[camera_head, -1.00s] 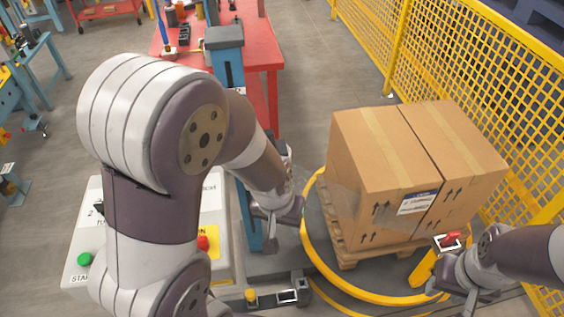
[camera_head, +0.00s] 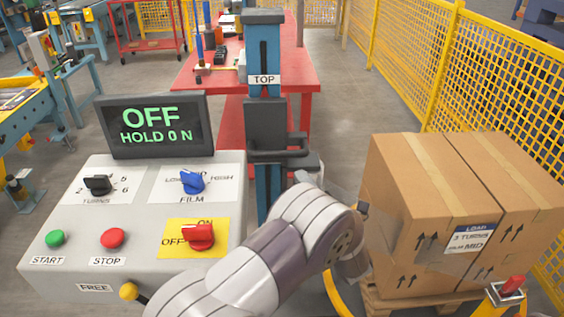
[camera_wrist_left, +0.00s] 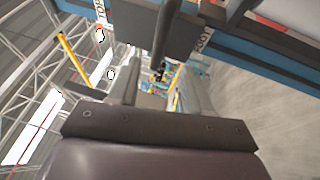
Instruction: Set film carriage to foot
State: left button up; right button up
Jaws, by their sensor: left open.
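The film carriage (camera_head: 272,125) is a dark grey block on the blue mast (camera_head: 263,55), below the TOP label (camera_head: 263,79). A dark bar (camera_head: 285,158) sticks out at its lower front. In the left wrist view the carriage (camera_wrist_left: 140,30) shows close, between a TOP label and a partly hidden FOOT label (camera_wrist_left: 203,40). A dark rod (camera_wrist_left: 165,38) reaches toward the gap between my fingers. My left gripper (camera_wrist_left: 160,88) is open; no hold on the rod shows. In the head view my own arm largely hides it, just right of the bar. The mast's lower part is hidden too.
The control panel (camera_head: 140,215) stands left of the mast, its display (camera_head: 155,124) reading OFF, HOLD 0 N. Cardboard boxes (camera_head: 420,190) on a wooden pallet (camera_head: 400,303) stand at right. A yellow mesh fence (camera_head: 500,75) and red table (camera_head: 295,70) are behind.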

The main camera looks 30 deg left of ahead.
aim_at(282, 155)
pick_arm(q)
jog(key=x, duration=1.1)
jog(key=shift+w+a, duration=0.25)
jog(key=shift+w, duration=0.1)
grip_shut()
